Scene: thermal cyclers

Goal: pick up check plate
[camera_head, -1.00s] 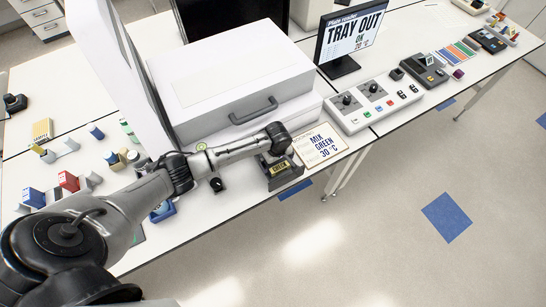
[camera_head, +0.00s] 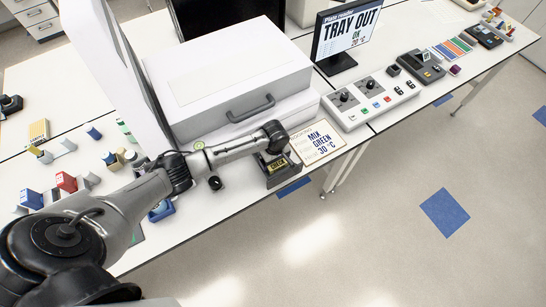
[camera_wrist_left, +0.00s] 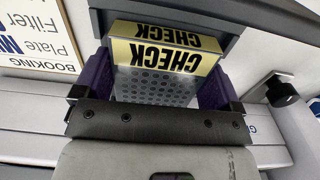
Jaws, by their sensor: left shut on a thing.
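The check plate (camera_wrist_left: 160,84) is a pale, perforated plate with a yellow label reading CHECK. In the left wrist view it sits between the purple finger pads of my left gripper (camera_wrist_left: 156,92), which is shut on it. In the head view my left gripper (camera_head: 272,149) reaches down over a dark grey holder (camera_head: 283,180) near the table's front edge. The plate's yellow label (camera_head: 279,166) shows there. The plate is at the holder, and I cannot tell whether it is clear of it. My right gripper is not in view.
A booking card (camera_head: 316,144) lies just right of the holder. A large white instrument (camera_head: 235,75) with a handle stands behind. A control panel (camera_head: 372,98) and a monitor (camera_head: 345,35) are to the right. Small coloured blocks and vials stand at left.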

